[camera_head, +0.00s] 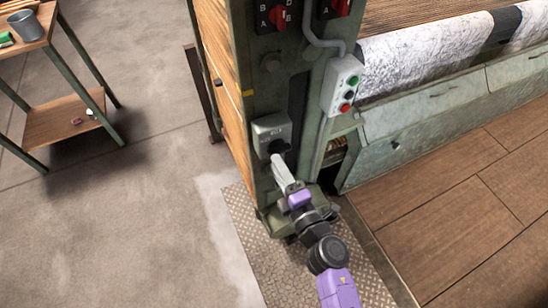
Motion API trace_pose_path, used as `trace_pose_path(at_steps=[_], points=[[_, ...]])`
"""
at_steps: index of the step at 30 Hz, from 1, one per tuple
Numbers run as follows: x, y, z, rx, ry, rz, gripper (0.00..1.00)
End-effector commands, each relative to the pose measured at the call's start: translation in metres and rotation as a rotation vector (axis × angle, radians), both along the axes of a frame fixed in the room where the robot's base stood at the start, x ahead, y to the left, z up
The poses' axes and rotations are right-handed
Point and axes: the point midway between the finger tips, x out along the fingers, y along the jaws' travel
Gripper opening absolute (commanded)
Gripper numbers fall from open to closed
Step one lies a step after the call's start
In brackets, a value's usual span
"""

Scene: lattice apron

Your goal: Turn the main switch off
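A grey switch box (272,128) with small lettering is mounted low on the green machine post. A dark knob (278,146) sits on its lower front; I take this for the main switch. My gripper (279,160) reaches up from below, its pale fingers pointing at the knob. The fingertips are at the knob or very close to it; I cannot tell whether they touch. The finger gap is too small to read, so I cannot tell whether it is open or shut. The knob's exact turn position is not readable.
Two red rotary switches (277,17) on black plates sit higher on the green post (259,85). A push-button box (342,86) with green, black and red buttons hangs to the right. A wooden trolley (65,125) stands left. Bare floor (130,220) lies between.

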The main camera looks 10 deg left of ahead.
Motion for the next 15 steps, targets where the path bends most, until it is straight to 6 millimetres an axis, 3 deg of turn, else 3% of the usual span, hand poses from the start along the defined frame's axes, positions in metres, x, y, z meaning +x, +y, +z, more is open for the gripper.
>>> trace_pose_path(at_steps=[7,15], points=[[-0.029,-0.02,0.002,0.0,-0.002,0.0,0.34],[-0.036,-0.024,0.003,0.001,-0.005,0.002,0.34]])
